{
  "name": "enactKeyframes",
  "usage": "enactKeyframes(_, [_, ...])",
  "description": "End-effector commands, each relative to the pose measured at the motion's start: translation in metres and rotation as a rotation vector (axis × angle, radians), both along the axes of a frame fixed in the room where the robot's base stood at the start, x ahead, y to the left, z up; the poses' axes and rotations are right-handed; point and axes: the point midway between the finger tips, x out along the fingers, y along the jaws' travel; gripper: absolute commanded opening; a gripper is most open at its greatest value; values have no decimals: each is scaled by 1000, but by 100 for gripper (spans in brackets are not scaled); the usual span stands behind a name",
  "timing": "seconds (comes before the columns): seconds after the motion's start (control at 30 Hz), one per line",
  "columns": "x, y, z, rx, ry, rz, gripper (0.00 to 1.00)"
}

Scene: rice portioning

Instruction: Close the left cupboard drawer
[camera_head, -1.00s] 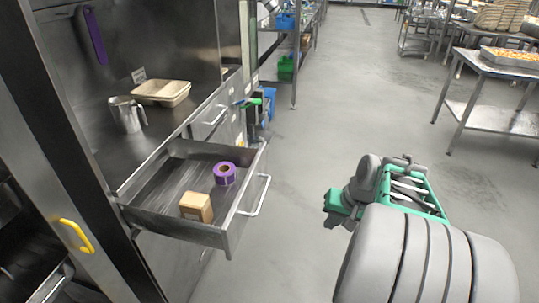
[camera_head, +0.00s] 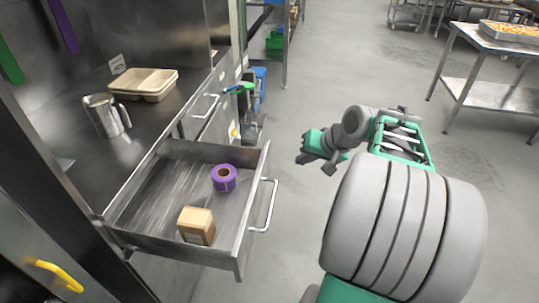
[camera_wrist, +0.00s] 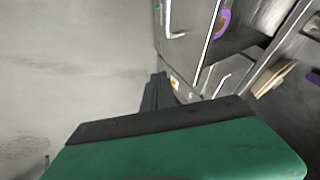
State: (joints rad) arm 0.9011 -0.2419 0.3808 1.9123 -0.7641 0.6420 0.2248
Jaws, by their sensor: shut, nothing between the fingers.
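The left cupboard drawer (camera_head: 240,262) is metal and pulled out below the counter in the head view. It holds a purple tape roll (camera_head: 224,178) and a small brown box (camera_head: 196,226). Its handle (camera_head: 265,206) is a silver bar on the front panel. My gripper (camera_head: 303,160) is shut and empty, to the right of the drawer front and apart from it. In the wrist view my gripper (camera_wrist: 155,95) points toward the cupboard, and the tape roll (camera_wrist: 223,22) shows at the top.
A metal cup (camera_head: 104,117) and a beige tray (camera_head: 145,84) stand on the counter above. A second drawer handle (camera_head: 206,105) shows farther back on a closed front. A steel table (camera_head: 490,90) stands at the right. The floor between is clear.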

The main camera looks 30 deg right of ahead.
Motion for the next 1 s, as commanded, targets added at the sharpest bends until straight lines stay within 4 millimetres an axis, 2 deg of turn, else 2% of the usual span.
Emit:
enactKeyframes(0.17, [10, 5, -16, 2, 2, 6, 0])
enactKeyframes(0.57, [60, 19, -85, 2, 3, 6, 0])
enactKeyframes(0.73, [76, 42, -80, -1, 0, 5, 0])
enactKeyframes(1.0, [81, 49, -80, 0, 1, 0, 0])
